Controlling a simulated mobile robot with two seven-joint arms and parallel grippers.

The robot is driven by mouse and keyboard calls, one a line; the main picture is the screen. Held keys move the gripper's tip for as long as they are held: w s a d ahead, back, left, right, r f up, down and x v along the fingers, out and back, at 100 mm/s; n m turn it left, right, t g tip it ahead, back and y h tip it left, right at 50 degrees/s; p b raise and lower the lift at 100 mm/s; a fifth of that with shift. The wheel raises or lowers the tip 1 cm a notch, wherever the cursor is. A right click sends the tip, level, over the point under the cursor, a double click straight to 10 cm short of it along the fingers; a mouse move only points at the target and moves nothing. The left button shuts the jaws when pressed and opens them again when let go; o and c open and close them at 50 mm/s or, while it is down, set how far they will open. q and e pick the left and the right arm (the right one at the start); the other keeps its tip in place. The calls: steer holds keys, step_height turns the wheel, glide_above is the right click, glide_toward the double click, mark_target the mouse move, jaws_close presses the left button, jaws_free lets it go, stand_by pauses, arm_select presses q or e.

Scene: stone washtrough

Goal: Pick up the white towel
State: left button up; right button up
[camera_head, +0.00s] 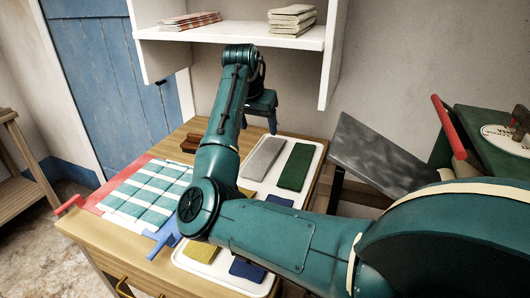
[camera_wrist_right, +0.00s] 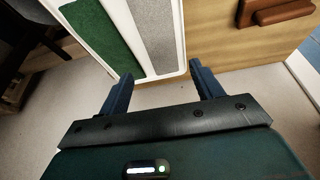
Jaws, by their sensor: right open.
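No plainly white towel stands out. The palest cloth on the tray is a light grey folded towel (camera_head: 263,158), lying flat beside a dark green one (camera_head: 297,167). In the wrist view the grey towel (camera_wrist_right: 158,35) and the green one (camera_wrist_right: 100,32) lie beyond the fingers. My right gripper (camera_head: 262,108) is open and empty, past the tray's far end. In the wrist view its two fingers (camera_wrist_right: 160,72) stand apart with the tray's edge showing between them. A cream folded stack (camera_head: 291,18) sits on the shelf. My left gripper is not in view.
The white tray (camera_head: 317,160) also holds blue (camera_head: 247,270) and yellow (camera_head: 202,250) cloths, partly hidden by my arm. A teal-and-white cloth (camera_head: 145,193) lies on a red board. A white shelf (camera_head: 230,36) overhangs behind; a dark slanted slab (camera_head: 375,155) stands right.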

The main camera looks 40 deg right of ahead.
glide_toward(266, 153)
step_height(266, 153, down, 2)
steer(key=shift+d+f+b, duration=0.1)
steer(key=shift+f+b, duration=0.05)
steer(key=shift+b, duration=0.2)
steer(key=x, duration=0.5)
steer(key=shift+w+d+f+b, duration=0.2)
steer(key=shift+f+b, duration=0.05)
steer(key=shift+b, duration=0.15)
steer(key=shift+d+f, duration=0.15)
steer(key=shift+f, duration=0.1)
steer(key=c, duration=0.8)
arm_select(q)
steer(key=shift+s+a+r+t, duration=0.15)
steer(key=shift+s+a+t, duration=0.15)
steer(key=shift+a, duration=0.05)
arm_select(e)
steer(key=shift+w, duration=0.1)
steer(key=shift+c, duration=0.2)
arm_select(q)
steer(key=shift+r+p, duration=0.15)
steer(key=shift+p, duration=0.15)
arm_select(e)
steer(key=shift+r, duration=0.25)
